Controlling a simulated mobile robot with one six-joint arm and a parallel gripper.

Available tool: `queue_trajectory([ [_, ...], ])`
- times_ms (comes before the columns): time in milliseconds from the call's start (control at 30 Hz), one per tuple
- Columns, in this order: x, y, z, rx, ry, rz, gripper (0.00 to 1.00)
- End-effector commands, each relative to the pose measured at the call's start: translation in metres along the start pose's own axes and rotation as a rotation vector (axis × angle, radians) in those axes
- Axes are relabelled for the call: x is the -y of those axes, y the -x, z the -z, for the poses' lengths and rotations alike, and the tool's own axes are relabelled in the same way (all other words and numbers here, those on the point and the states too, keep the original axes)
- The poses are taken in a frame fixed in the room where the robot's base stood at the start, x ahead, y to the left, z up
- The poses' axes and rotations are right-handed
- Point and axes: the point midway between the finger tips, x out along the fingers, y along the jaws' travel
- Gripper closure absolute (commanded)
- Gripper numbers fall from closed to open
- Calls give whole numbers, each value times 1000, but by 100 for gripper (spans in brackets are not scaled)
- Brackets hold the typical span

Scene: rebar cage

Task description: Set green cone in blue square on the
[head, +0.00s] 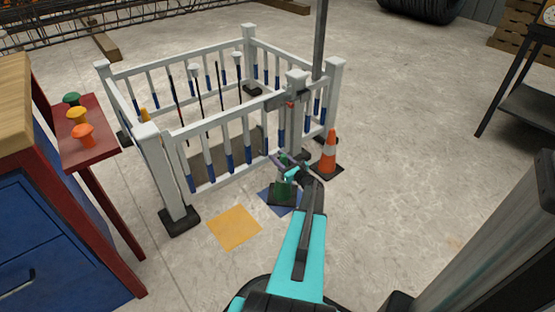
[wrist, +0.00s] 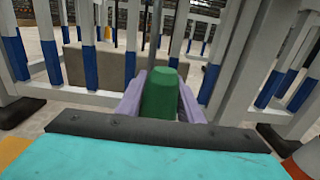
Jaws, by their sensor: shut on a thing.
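The green cone (head: 284,188) has a dark square base and overlaps the blue square (head: 266,197) on the concrete floor in the head view. Much of the blue square is covered by the cone and its base; I cannot tell whether the base touches the floor. My gripper (head: 285,167) is shut on the cone. In the wrist view the green cone (wrist: 160,95) stands upright between my gripper's lavender fingers (wrist: 160,92), and its base is hidden.
A white and blue railing pen (head: 211,125) stands just behind. An orange traffic cone (head: 329,155) is close to the right of my gripper. A yellow-orange square (head: 234,227) lies to the left. A red side shelf (head: 88,148) with coloured knobs is at left.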

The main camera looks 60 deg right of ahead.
Motion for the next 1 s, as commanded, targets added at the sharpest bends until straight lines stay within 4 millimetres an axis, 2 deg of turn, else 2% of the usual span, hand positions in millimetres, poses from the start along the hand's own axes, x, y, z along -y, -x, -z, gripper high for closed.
queue_trajectory([
  [100, 0, 0, 1, 2, 0, 0, 100],
  [133, 0, 0, 2, 0, 0, 0, 63],
  [233, 0, 0, 2, 0, 0, 1, 48],
  [767, 1, 0, -3, 0, 0, 1, 48],
  [1000, 0, 33, -3, -2, -1, 3, 48],
])
